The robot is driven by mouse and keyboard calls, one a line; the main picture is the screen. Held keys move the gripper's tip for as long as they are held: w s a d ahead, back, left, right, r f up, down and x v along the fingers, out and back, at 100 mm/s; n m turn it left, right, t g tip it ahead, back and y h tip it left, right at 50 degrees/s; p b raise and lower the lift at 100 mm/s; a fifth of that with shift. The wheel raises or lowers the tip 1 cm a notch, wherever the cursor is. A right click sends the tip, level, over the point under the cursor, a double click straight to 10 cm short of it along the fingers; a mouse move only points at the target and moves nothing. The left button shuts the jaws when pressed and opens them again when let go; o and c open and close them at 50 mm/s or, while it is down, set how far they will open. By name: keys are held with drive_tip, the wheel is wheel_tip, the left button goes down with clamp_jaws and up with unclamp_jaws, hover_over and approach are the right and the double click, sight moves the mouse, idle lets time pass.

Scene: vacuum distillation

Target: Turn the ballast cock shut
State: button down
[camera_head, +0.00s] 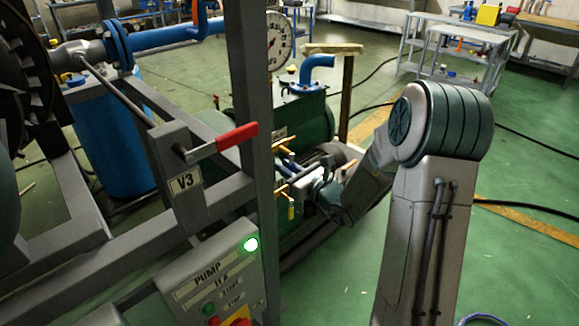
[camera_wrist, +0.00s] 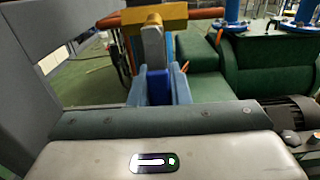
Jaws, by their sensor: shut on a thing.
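The ballast cock shows as a yellow bar-shaped handle (camera_wrist: 176,16) at the top middle of the wrist view, with a grey piece in front of its centre. My gripper (camera_wrist: 156,76) has its blue fingers close together just below the yellow bar, shut on the cock's handle. The exact contact is partly hidden by the fingers. In the head view my gripper (camera_head: 287,163) reaches in from the right behind the grey upright, among several small yellow parts. I cannot tell there which yellow part is the cock.
A grey frame post (camera_head: 251,110) stands close in front of my gripper. A red-handled valve lever (camera_head: 236,136) marked V3 and a pump box (camera_head: 215,280) with a green light are at its left. A green tank (camera_head: 300,112) stands behind. Open green floor lies right.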

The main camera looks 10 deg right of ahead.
drive_tip(key=shift+f, duration=0.1)
drive_tip(key=c, duration=1.4)
unclamp_jaws()
drive_tip(key=shift+s, duration=0.1)
drive_tip(key=shift+o, duration=0.2)
drive_tip(key=v, duration=1.4)
drive_tip(key=shift+a, duration=0.1)
